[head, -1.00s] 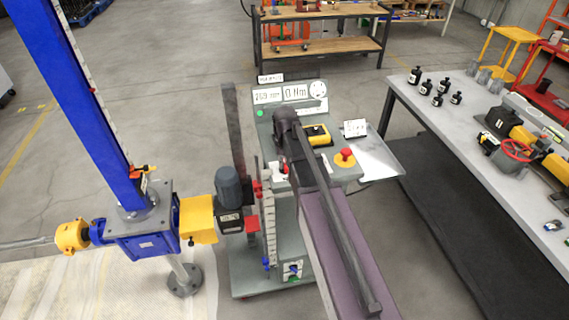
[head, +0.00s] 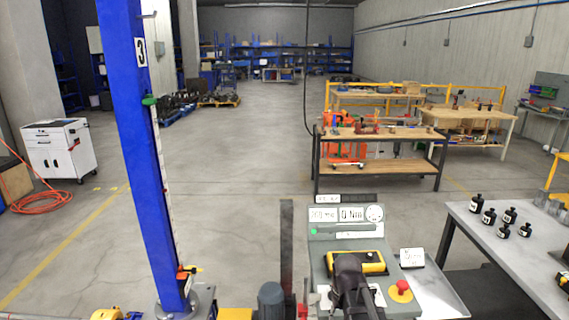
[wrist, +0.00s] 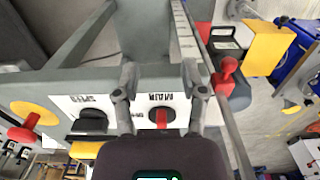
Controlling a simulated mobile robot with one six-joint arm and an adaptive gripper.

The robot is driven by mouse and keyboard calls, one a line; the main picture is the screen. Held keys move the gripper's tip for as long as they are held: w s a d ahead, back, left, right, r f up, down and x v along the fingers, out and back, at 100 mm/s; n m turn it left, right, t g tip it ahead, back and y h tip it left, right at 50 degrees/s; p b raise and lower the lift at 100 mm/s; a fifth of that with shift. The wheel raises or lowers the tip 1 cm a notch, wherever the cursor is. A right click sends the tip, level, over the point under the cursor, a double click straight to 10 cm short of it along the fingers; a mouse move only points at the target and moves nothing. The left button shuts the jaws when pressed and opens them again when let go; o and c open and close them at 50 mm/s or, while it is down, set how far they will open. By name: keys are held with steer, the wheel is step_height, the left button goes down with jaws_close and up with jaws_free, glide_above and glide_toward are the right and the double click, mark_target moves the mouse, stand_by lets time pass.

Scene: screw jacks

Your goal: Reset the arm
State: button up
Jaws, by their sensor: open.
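My gripper (wrist: 160,78) is open and empty in the wrist view, with its two grey fingers spread on either side of a red switch (wrist: 160,117) on a white MAIN plate. It is close to the panel; I cannot tell whether it touches. My dark arm (head: 352,285) shows in the head view, reaching over the grey control console (head: 318,246). The fingers are hard to make out there. A black SPEED knob (wrist: 88,121) and a red stop button on yellow (wrist: 35,120) are left of the gripper in the wrist view.
The blue screw-jack column (head: 145,150) stands left of the console. A wooden workbench (head: 380,135) stands behind. The floor at left centre is clear.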

steer(key=s, duration=0.5)
steer(key=shift+s, duration=0.35)
